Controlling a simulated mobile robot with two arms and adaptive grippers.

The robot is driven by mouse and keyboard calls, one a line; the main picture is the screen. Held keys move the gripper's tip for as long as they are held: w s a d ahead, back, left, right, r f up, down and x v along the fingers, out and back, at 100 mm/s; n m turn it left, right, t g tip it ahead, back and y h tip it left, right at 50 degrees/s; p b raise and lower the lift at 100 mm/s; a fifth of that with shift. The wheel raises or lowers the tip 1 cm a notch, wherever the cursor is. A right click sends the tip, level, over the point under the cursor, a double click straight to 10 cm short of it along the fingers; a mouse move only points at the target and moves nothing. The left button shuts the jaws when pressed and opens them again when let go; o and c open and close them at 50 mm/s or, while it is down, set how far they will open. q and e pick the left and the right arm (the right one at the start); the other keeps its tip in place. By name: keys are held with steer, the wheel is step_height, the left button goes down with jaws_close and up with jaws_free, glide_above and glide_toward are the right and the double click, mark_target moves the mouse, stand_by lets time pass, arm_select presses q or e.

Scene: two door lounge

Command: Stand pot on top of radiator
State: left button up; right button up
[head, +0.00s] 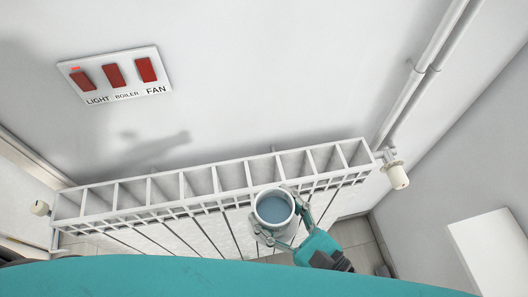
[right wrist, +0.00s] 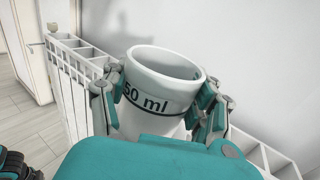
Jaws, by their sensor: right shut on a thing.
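The pot is a white cup with a grey-blue inside. In the head view the pot (head: 274,208) is upright, at the front edge of the radiator. My right gripper (head: 277,215) is shut on it, with fingers on both sides. The white radiator (head: 232,177) runs along the wall, with open slots on top. I cannot tell whether the pot touches it. My left gripper is not in view.
A switch panel (head: 116,74) with red switches labelled LIGHT, BOILER and FAN is on the wall above the radiator. A valve (head: 398,176) and vertical pipes (head: 421,76) stand at the radiator's right end. The radiator top left of the pot is clear.

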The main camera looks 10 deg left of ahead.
steer(key=w, duration=0.7)
steer(key=shift+w+f, duration=0.15)
steer(key=w, duration=0.4)
steer(key=w+f+b, duration=0.1)
steer(key=w, duration=0.2)
steer(key=shift+w+d, duration=0.1)
steer(key=shift+d, duration=0.05)
steer(key=shift+w, duration=0.3)
steer(key=shift+w+f+b, duration=0.1)
steer(key=shift+f+b, duration=0.3)
steer(key=shift+b, duration=0.1)
step_height(320, 180, down, 3)
steer(key=b, duration=0.3)
steer(key=shift+b, duration=0.3)
steer(key=shift+r, duration=0.2)
steer(key=shift+f, duration=0.15)
steer(key=o, duration=1.4)
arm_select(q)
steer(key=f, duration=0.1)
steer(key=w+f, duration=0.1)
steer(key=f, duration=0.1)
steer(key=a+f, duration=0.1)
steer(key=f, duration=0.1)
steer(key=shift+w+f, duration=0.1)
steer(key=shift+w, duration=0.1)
